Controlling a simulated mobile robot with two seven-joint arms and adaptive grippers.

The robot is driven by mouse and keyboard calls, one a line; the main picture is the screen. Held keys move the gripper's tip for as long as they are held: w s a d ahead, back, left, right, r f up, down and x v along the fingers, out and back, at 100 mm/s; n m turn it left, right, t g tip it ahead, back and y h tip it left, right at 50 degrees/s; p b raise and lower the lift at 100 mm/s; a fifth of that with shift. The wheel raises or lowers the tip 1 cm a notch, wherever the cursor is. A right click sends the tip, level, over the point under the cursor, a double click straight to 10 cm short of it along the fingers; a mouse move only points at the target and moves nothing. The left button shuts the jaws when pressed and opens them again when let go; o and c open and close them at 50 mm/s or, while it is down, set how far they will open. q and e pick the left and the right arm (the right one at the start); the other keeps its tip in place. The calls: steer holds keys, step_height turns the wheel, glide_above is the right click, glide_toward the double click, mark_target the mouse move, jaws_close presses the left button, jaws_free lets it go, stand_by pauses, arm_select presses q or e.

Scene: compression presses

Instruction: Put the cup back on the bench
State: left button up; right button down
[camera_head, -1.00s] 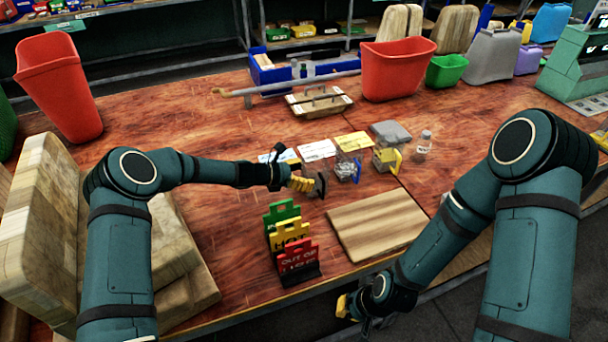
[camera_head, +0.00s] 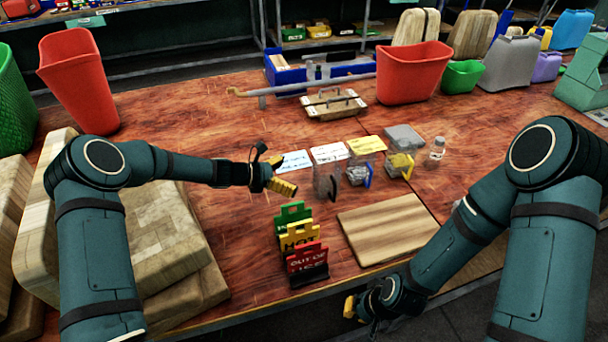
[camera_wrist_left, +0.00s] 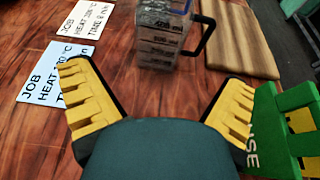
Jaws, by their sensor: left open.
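A clear cup with a black handle (camera_head: 326,184) stands upright on the wooden bench (camera_head: 190,118). It also shows ahead of my left gripper in the left wrist view (camera_wrist_left: 160,38). My left gripper (camera_head: 276,172) is open and empty, just left of this cup and apart from it. Its yellow fingers are spread wide in the left wrist view (camera_wrist_left: 157,82). A clear cup with a blue handle (camera_head: 358,174) and one with a yellow handle (camera_head: 399,165) stand to the right. My right gripper (camera_head: 352,306) hangs low by the bench's front edge; its jaw opening is unclear.
Green, yellow and red signs (camera_head: 305,258) stand just in front of my left gripper. A wooden board (camera_head: 388,228) lies right of them. Printed cards (camera_head: 328,152) lie behind the cups, and a small bottle (camera_head: 437,148) stands to the right. Large wooden blocks (camera_head: 150,225) fill the left front.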

arm_select(q)
steer(key=shift+v, duration=1.4)
